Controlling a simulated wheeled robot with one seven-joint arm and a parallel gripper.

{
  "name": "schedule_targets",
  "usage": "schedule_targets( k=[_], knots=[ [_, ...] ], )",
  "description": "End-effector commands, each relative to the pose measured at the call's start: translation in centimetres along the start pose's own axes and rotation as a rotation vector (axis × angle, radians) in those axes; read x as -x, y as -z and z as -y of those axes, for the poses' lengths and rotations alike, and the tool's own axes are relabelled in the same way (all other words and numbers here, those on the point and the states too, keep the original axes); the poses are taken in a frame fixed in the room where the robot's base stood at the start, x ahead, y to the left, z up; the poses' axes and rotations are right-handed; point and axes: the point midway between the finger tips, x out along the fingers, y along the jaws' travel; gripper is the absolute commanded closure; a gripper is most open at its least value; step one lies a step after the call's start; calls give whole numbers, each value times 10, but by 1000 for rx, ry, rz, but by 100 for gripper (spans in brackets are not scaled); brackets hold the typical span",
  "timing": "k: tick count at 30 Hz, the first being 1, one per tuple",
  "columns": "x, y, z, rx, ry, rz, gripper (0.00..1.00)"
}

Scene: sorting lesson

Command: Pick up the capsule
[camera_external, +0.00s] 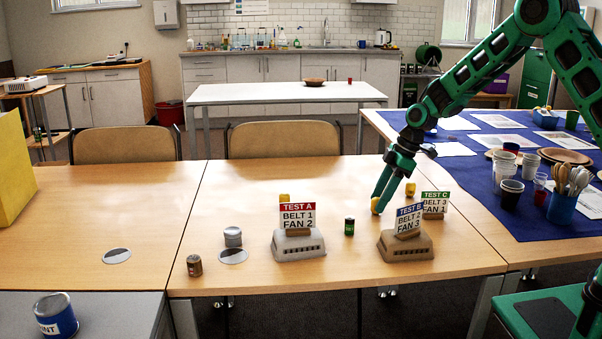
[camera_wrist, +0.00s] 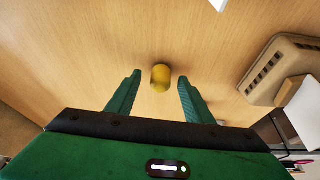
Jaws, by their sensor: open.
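A small yellow capsule (camera_wrist: 160,78) sits on the wooden table (camera_external: 245,185). In the wrist view it shows between the tips of my two green fingers, with a gap on each side. In the external view the yellow capsule (camera_external: 376,206) is at the fingertips of my gripper (camera_external: 383,192), partly hidden by them. My gripper is open and reaches down to the table from the right. I cannot tell from these views how far the fingertips are above the tabletop.
Grey-brown fan boxes with signs TEST A (camera_external: 298,246) and TEST B (camera_external: 405,248) stand nearby; TEST C (camera_external: 434,204) is close on the right. Other small yellow pieces (camera_external: 410,189) (camera_external: 284,197) and a green can (camera_external: 349,227) are around.

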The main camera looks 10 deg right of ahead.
Motion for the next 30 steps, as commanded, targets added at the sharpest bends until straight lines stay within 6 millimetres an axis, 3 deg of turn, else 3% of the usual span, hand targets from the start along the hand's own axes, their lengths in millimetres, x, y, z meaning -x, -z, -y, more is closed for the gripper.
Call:
schedule_targets(
  k=[8, 14, 30],
  knots=[
    [-8, 0, 0, 0, 0, 0, 53],
    [-8, 0, 0, 0, 0, 0, 96],
    [-1, 3, 0, 1, -2, -1, 97]
  ],
)
